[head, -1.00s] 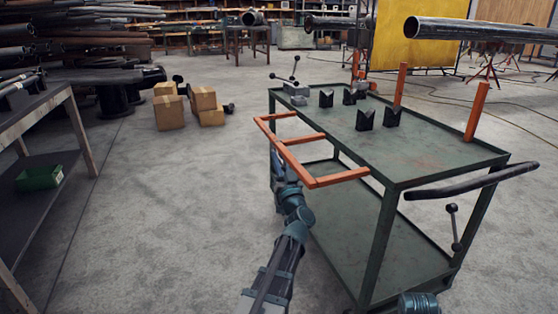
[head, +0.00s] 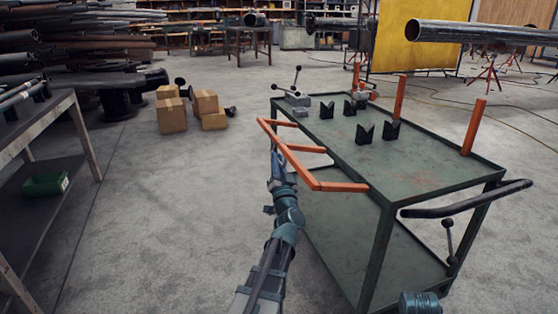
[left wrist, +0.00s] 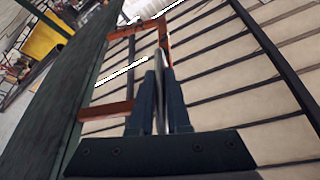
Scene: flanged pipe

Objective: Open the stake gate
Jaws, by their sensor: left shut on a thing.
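The stake gate (head: 292,156) is an orange frame of bars along the left side of the green cart (head: 400,165). Its crossbars meet the cart's left edge, and its long outer rail stands out to the left of it. My left gripper (head: 276,158) comes up from below and is shut on the outer rail near its middle; my arm partly hides the grip. In the left wrist view, the closed fingers (left wrist: 160,82) are in front of the orange frame (left wrist: 165,28), and the exact contact is hard to see. My right gripper is out of view.
A workbench (head: 60,130) stands farther left.

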